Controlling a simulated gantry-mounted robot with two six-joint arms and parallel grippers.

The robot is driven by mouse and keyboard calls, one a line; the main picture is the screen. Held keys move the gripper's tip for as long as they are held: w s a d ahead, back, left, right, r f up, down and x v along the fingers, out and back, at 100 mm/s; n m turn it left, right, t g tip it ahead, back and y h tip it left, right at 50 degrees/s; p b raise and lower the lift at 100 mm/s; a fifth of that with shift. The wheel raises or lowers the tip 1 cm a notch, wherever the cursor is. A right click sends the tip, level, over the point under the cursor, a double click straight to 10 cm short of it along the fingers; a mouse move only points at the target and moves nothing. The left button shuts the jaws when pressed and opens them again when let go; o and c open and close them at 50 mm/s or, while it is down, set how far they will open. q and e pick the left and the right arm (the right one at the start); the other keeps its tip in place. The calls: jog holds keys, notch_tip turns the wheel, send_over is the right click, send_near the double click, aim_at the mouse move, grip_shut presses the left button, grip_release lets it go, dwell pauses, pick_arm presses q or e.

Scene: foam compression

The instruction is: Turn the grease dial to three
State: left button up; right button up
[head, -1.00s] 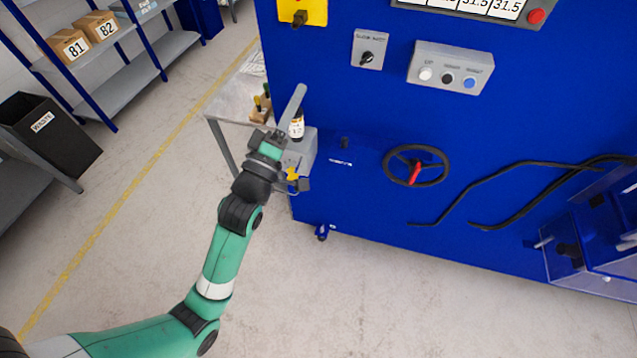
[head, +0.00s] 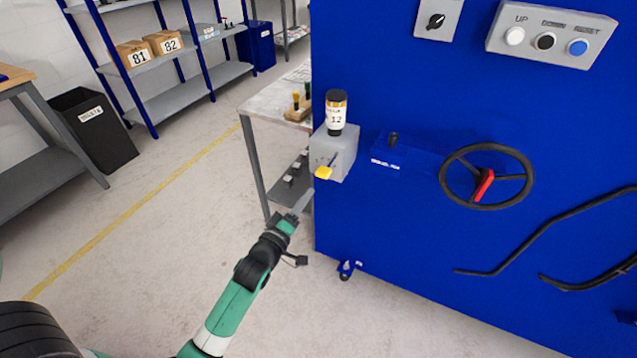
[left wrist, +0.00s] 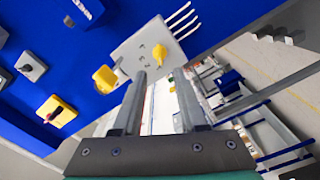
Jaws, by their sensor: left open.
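The grease dial's yellow knob (head: 324,173) shows at the lower front of a grey box (head: 345,152) fixed to the left end of the blue machine. A dark-capped bottle labelled 12 (head: 336,112) stands on the box. In the left wrist view the yellow knob (left wrist: 160,55) sits on a pale plate with small marks; its setting is too small to read. My left gripper (head: 299,203) is below and left of the knob, apart from it. Its two fingers (left wrist: 163,88) are spread and empty, pointing toward the plate. My right gripper is out of view.
The blue machine (head: 420,235) fills the right side, with a black handwheel (head: 487,178) and a button panel (head: 548,50). A table (head: 262,108) stands behind the grey box. A waste bin (head: 95,130) and shelves (head: 170,98) are at left. Floor in front is clear.

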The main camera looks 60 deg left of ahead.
pick_arm(q)
jog(key=b+x, duration=0.2)
jog(key=x, duration=0.7)
jog(key=shift+b, duration=0.35)
jog(key=shift+c, duration=0.2)
grip_shut()
